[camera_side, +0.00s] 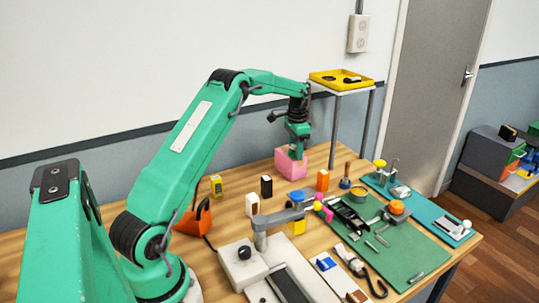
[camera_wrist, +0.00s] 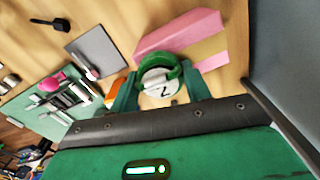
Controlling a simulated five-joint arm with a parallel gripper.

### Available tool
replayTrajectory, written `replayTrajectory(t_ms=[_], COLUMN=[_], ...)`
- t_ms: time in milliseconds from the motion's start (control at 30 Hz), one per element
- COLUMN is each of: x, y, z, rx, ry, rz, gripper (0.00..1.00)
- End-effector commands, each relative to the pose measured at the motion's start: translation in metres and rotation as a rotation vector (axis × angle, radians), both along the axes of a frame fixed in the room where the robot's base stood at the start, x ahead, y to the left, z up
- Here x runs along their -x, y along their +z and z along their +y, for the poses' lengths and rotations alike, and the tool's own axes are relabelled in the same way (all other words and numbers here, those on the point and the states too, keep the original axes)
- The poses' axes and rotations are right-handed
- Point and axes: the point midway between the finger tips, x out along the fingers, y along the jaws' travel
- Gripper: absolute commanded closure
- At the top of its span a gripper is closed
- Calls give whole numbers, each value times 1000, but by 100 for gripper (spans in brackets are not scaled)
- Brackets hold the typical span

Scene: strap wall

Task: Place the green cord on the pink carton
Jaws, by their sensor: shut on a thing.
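The green cord (camera_wrist: 158,60), a looped coil around a white disc marked 7, is between my gripper's (camera_wrist: 160,82) two green fingers in the wrist view. My gripper is shut on it. The pink carton (camera_wrist: 172,32), with a tan strip, lies just beyond the cord in the wrist view. In the side view my gripper (camera_side: 298,148) points down at the top of the pink carton (camera_side: 290,168) and hides part of it. The cord cannot be made out from my green gripper there, and I cannot tell whether it touches the carton.
An orange block (camera_side: 323,180) stands right of the carton, a black block (camera_side: 266,186) to its left. A green mat (camera_side: 405,262) with tools lies nearer the front. A yellow tray (camera_side: 325,82) stands on a raised stand behind. Bare wood surrounds the carton.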

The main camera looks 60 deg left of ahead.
Motion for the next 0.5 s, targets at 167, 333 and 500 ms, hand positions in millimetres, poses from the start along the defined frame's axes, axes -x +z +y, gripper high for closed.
replayTrajectory(t_ms=[167,333,500], x=[0,0,0], y=[0,0,2], z=[0,0,0], rx=[0,0,0], ry=[0,0,0], rz=[0,0,0], gripper=[31,31,31])
